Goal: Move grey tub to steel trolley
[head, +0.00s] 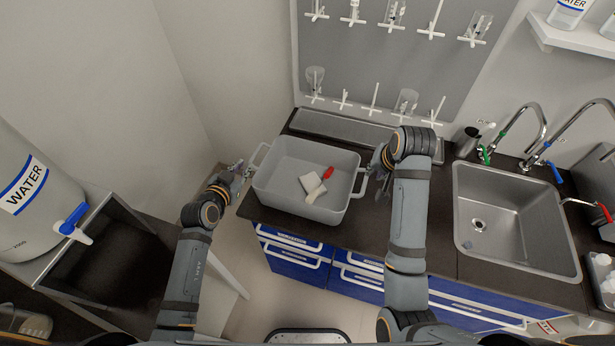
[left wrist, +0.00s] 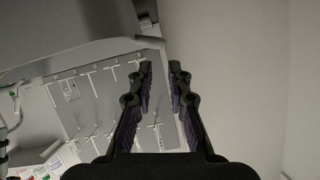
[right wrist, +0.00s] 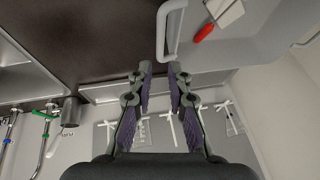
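The grey tub (head: 287,201) stands upright on the dark worktop, below the pegboard. It holds a red-handled tool (head: 328,173), a white block (head: 310,181) and a pale piece (head: 315,193). My left gripper (head: 241,171) is at the tub's left handle; its fingers are apart and empty in the left wrist view (left wrist: 160,65), close to the handle (left wrist: 151,43). My right gripper (head: 376,171) is at the right handle; its fingers are apart in the right wrist view (right wrist: 160,67), with the handle (right wrist: 164,40) just beyond the tips. I cannot clearly identify the steel trolley.
A sink (head: 515,225) with taps lies to the right. The drying pegboard (head: 385,60) is behind the tub. Blue drawers (head: 295,255) are below the worktop. Some floor shows in front.

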